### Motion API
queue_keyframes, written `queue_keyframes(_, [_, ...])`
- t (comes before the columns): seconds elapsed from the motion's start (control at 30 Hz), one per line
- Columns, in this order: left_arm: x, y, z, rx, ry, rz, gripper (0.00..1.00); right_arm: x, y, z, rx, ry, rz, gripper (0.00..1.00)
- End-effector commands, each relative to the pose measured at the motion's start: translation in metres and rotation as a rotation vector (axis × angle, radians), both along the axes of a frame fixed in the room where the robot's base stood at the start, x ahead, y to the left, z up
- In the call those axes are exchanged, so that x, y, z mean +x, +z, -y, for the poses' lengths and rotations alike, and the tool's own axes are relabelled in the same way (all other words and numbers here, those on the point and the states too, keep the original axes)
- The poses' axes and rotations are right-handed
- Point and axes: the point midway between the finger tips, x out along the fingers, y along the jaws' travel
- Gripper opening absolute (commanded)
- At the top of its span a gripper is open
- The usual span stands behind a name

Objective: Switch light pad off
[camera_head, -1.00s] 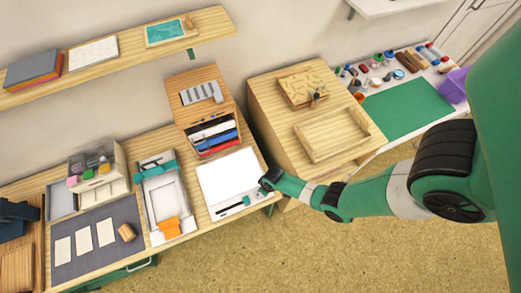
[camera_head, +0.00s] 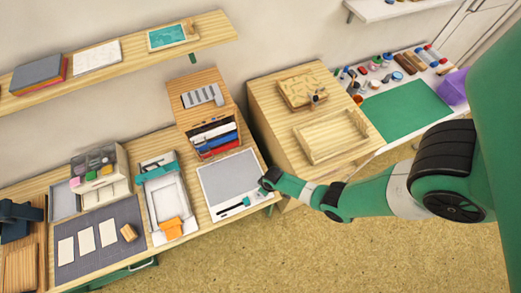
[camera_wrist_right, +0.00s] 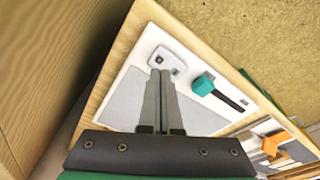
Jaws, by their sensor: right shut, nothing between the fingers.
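The light pad (camera_head: 228,174) lies on the wooden desk with a white frame and a plain grey, unlit panel. In the right wrist view the light pad (camera_wrist_right: 122,100) has a white switch plate with a small dark button (camera_wrist_right: 168,58) near its corner. My right gripper (camera_head: 263,187) is at the pad's right edge. In the wrist view the right gripper (camera_wrist_right: 160,74) is shut and empty, its fingertips right at the switch plate. I cannot tell whether they touch it. My left gripper is not in view.
A teal-handled tool with a dark bar (camera_wrist_right: 204,84) lies on the pad beside my fingers. A tray with an orange piece (camera_head: 171,228) stands left of the pad. A wooden cabinet (camera_head: 262,100) stands to the right.

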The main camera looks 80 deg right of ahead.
Motion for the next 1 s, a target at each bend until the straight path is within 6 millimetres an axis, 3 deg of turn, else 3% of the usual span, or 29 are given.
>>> queue_keyframes(0.03, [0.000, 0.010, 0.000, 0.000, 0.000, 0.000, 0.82, 0.000, 0.010, 0.000, 0.000, 0.000, 0.000, 0.00])
queue_keyframes(0.43, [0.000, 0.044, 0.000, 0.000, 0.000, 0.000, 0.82, 0.000, 0.045, 0.000, 0.000, 0.000, 0.000, 0.00])
queue_keyframes(1.0, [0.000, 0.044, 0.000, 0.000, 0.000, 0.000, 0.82, 0.000, 0.044, 0.000, 0.000, 0.000, 0.000, 0.00])
